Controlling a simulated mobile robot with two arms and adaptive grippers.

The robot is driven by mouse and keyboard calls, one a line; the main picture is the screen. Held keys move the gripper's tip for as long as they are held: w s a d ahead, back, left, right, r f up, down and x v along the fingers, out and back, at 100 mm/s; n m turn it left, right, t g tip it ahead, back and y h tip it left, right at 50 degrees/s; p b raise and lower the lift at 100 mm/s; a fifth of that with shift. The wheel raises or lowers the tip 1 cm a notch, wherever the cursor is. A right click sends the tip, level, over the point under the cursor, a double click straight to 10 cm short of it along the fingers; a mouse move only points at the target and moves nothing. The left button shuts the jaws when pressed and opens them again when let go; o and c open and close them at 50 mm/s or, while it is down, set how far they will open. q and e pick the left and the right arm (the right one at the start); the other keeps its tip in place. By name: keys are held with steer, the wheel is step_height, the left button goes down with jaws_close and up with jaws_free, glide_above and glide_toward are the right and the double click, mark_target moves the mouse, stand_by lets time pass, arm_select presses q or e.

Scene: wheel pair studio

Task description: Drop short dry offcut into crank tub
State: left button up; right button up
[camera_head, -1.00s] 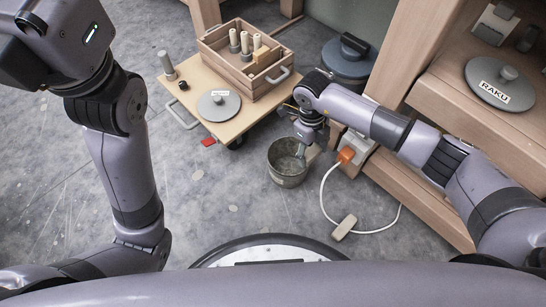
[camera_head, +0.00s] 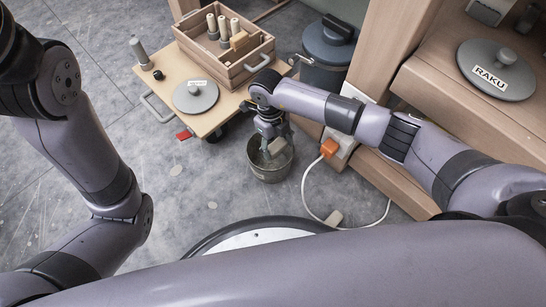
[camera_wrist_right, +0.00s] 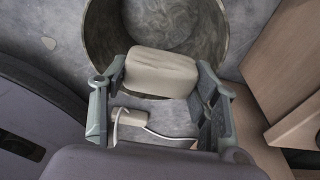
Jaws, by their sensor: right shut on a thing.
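A short pale beige offcut (camera_wrist_right: 160,72) is clamped between the two fingertips of my right gripper (camera_wrist_right: 160,80) in the right wrist view. In the head view, my right gripper (camera_head: 271,139) points down at an open, round grey tub (camera_head: 270,174) on the floor, and the offcut (camera_head: 277,147) shows at its fingers. In the wrist view, the tub's rim (camera_wrist_right: 92,45) curves behind the offcut, which overlaps the near part of the opening. The exact height over the rim is unclear. My left gripper is out of view; only its arm shows.
A lidded blue-grey bin (camera_head: 330,45) stands behind the tub. A low wheeled board (camera_head: 213,118) carries a wooden crate (camera_head: 266,58) and a round grey lid (camera_head: 195,96).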

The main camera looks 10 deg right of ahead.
steer(key=o, duration=1.3)
steer(key=shift+o, duration=0.2)
